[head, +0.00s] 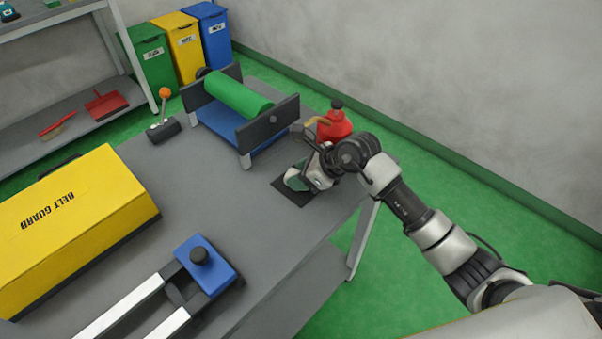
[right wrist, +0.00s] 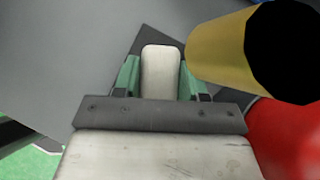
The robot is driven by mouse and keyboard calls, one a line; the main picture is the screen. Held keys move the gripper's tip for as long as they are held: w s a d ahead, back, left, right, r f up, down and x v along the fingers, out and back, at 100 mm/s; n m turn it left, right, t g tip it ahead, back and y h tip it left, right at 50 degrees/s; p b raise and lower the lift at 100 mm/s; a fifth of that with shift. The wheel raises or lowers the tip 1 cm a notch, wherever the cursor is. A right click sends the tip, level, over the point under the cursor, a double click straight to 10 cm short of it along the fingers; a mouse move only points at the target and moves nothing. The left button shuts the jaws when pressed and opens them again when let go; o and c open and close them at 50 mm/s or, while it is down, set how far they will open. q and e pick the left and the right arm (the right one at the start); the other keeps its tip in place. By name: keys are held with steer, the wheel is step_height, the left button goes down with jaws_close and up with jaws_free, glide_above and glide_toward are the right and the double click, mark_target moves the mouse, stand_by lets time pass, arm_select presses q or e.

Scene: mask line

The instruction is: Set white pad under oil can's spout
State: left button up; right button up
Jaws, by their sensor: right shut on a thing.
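My right gripper (head: 300,177) is shut on the white pad (right wrist: 160,72), whose pale rounded end shows between the green fingertips in the right wrist view. In the head view the gripper is low over a dark square (head: 292,197) near the table's right edge. The red oil can (head: 337,125) stands just behind the gripper, its lower part hidden by my arm. Its yellow spout (head: 316,121) points left; in the right wrist view the spout (right wrist: 220,50) looms close to the pad's right side. I cannot tell whether pad and dark square touch. My left gripper is not in view.
A frame with a green roller (head: 238,96) stands just left of the can. A yellow belt guard (head: 75,215) lies at the left, and a blue block with a black knob (head: 205,262) is at the front. The grey table (head: 190,195) is clear between them.

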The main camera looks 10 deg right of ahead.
steer(key=o, duration=1)
steer(key=shift+c, duration=0.2)
steer(key=shift+r+p, duration=0.45)
steer(key=shift+r, duration=0.05)
steer(key=v, duration=1.2)
steer(key=shift+b, duration=0.3)
steer(key=shift+r, duration=0.1)
